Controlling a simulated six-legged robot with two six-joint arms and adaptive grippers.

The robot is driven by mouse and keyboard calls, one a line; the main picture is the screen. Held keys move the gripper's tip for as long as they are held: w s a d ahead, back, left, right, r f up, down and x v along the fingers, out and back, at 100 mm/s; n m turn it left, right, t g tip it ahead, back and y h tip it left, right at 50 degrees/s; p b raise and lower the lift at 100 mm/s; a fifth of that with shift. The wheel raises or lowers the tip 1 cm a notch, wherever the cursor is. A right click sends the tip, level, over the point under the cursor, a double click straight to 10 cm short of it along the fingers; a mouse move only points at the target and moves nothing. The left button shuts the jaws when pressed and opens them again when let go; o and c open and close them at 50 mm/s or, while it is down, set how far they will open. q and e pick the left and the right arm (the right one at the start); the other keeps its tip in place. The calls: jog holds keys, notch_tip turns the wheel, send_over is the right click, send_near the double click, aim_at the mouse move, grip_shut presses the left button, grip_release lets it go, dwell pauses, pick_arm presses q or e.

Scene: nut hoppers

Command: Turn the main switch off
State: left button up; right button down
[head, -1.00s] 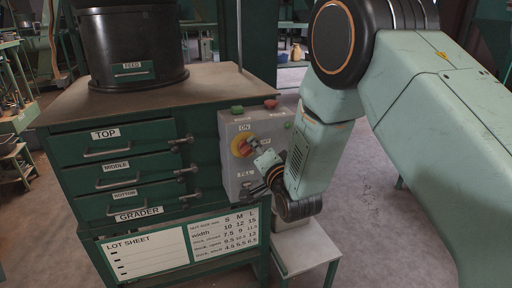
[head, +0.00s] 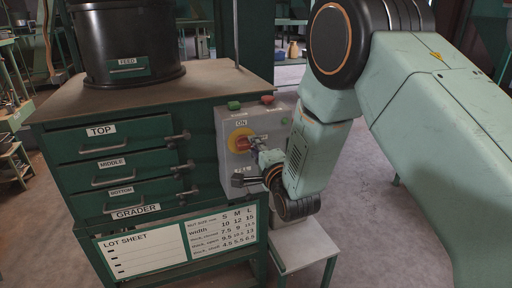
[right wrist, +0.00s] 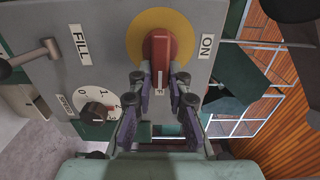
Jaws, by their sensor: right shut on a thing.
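The main switch (head: 243,143) is a red handle on a round yellow plate, on the grey panel of the green cabinet. In the right wrist view its red handle (right wrist: 160,60) points down, with a white line near its end, away from the ON label (right wrist: 207,46) at the side. In the head view it lies roughly sideways, below the ON label. My right gripper (right wrist: 161,78) is shut on the handle, one fingertip on each side. The label at the handle's tip is partly hidden by the fingers. My left gripper is not in view.
A numbered dial (right wrist: 97,112) and a FILL lever (right wrist: 28,57) sit close beside the fingers. Green and red buttons (head: 267,100) top the panel (head: 228,125). Drawers with side latches are to the left. A small pale-topped stand (head: 310,245) is below.

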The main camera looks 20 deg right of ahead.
jog(key=shift+a+f, duration=0.1)
jog(key=shift+f, duration=0.1)
jog(key=c, duration=1.3)
grip_release()
jog(key=shift+c, duration=0.2)
jog(key=shift+o, duration=0.3)
jog(key=shift+r, duration=0.1)
jog(key=s, duration=1.2)
jog(key=shift+d, duration=0.2)
